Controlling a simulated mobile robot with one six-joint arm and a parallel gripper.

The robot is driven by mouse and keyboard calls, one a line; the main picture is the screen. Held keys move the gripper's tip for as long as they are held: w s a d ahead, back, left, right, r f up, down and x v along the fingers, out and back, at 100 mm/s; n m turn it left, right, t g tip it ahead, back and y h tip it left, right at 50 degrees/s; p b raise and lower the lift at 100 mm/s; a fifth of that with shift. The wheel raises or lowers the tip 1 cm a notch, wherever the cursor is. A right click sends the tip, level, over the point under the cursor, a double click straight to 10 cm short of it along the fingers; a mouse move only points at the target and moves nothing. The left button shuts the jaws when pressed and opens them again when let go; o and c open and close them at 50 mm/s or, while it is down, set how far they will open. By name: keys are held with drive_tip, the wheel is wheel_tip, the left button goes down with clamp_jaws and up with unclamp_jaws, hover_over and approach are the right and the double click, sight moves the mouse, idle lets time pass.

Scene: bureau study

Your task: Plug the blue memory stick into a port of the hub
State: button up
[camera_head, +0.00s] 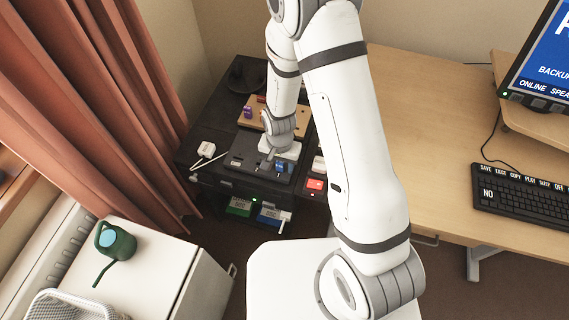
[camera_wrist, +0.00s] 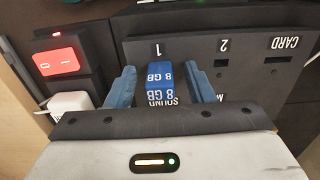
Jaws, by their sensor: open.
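The blue memory stick (camera_wrist: 159,82), marked 8 GB SOUND, stands at the port labelled 1 on the dark hub (camera_wrist: 262,85) in the wrist view. It covers the port opening, so I cannot tell how deep it sits. My gripper (camera_wrist: 164,86) is open, with one blue finger on each side of the stick and a visible gap to both. The hub's port 2 (camera_wrist: 221,64) and CARD slot (camera_wrist: 279,60) look empty. In the head view the hub (camera_head: 241,160) lies under my gripper, whose fingers are too small to make out clearly.
A red rocker switch (camera_wrist: 55,62) and a white block (camera_wrist: 70,103) are left of the hub in the wrist view. A wooden board (camera_head: 256,112) with small items lies behind the hub. A green watering can (camera_head: 115,242) stands on the white cabinet. A desk (camera_head: 430,110) is to the right.

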drive_tip(key=shift+r, duration=3.95)
drive_tip(key=s+d+r+n+t, duration=0.1)
drive_tip(key=s+d+r, duration=0.1)
drive_tip(key=d+r, duration=0.35)
drive_tip(key=s+d+r+n, duration=0.1)
drive_tip(key=d+r, duration=0.1)
drive_tip(key=r, duration=0.7)
drive_tip(key=s+d+r+n+t, duration=0.1)
drive_tip(key=s+d+r+n, duration=0.1)
drive_tip(key=s+d+r, duration=0.4)
drive_tip(key=s+r, duration=0.3)
drive_tip(key=shift+s+r+t, duration=0.15)
drive_tip(key=shift+s+t, duration=0.05)
drive_tip(key=shift+t, duration=0.1)
drive_tip(key=shift+c, duration=0.3)
